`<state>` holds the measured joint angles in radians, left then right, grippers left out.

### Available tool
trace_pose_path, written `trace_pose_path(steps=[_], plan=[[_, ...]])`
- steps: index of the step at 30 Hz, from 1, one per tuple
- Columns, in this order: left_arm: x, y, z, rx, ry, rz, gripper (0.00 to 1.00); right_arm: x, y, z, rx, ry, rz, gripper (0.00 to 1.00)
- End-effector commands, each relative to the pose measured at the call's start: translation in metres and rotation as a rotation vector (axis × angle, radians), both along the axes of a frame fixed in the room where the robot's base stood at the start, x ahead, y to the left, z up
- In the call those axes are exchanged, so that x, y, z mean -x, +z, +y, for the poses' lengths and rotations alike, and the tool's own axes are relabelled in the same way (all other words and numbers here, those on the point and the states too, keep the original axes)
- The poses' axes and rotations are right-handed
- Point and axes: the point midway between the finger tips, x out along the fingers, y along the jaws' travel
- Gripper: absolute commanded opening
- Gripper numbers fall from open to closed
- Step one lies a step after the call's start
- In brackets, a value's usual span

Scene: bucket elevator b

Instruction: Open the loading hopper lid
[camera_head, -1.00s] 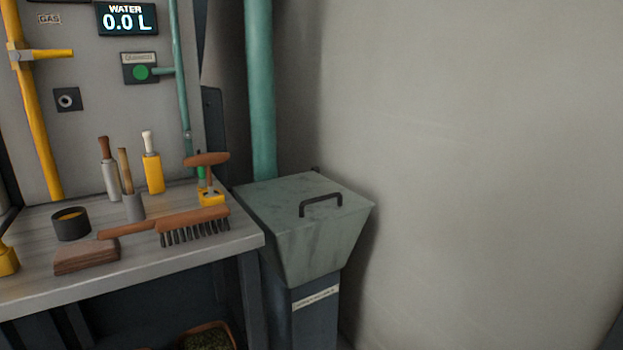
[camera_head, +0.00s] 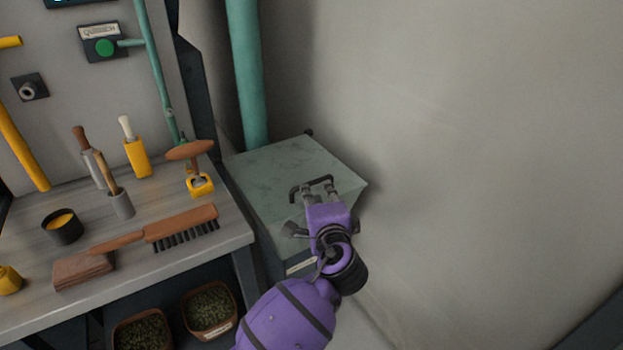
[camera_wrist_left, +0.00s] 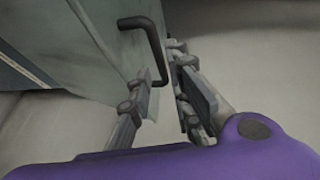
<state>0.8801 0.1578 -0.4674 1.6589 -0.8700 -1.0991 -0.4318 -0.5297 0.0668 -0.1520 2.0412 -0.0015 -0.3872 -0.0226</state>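The loading hopper lid (camera_head: 280,170) is a flat grey-green plate lying shut on the hopper beside the bench. Its dark bar handle (camera_head: 296,190) is near the front right of the lid and also shows in the left wrist view (camera_wrist_left: 151,32). My left gripper (camera_head: 318,187) is at the handle, reaching from below in the head view and covering part of the hopper. In the left wrist view my left gripper (camera_wrist_left: 161,65) has its fingers apart, with the handle reaching in between the tips. I cannot tell whether they touch it. My right gripper is out of view.
The workbench (camera_head: 160,270) to the left carries a brush (camera_head: 170,228), a wooden block (camera_head: 83,270) and several tools. A green pipe (camera_head: 246,75) rises behind the hopper. A bare wall (camera_head: 470,140) stands close on the right.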

Motion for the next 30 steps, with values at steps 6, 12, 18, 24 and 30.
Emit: trace_pose_path(steps=[6, 12, 18, 24, 30], plan=[[-0.034, -0.006, 0.008, -0.002, 0.001, 0.0, 0.18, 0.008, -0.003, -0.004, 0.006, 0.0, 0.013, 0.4], [-0.059, -0.012, 0.014, 0.0, 0.0, 0.001, 0.18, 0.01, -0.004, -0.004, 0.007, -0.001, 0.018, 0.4], [-0.068, -0.013, 0.016, 0.004, 0.0, 0.0, 0.18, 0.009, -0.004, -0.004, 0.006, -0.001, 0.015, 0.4], [-0.068, -0.013, 0.017, 0.004, 0.0, 0.0, 0.18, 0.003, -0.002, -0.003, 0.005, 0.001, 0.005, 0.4], [-0.068, -0.013, 0.017, 0.004, 0.0, 0.0, 0.0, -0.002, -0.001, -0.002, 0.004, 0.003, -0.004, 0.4]])
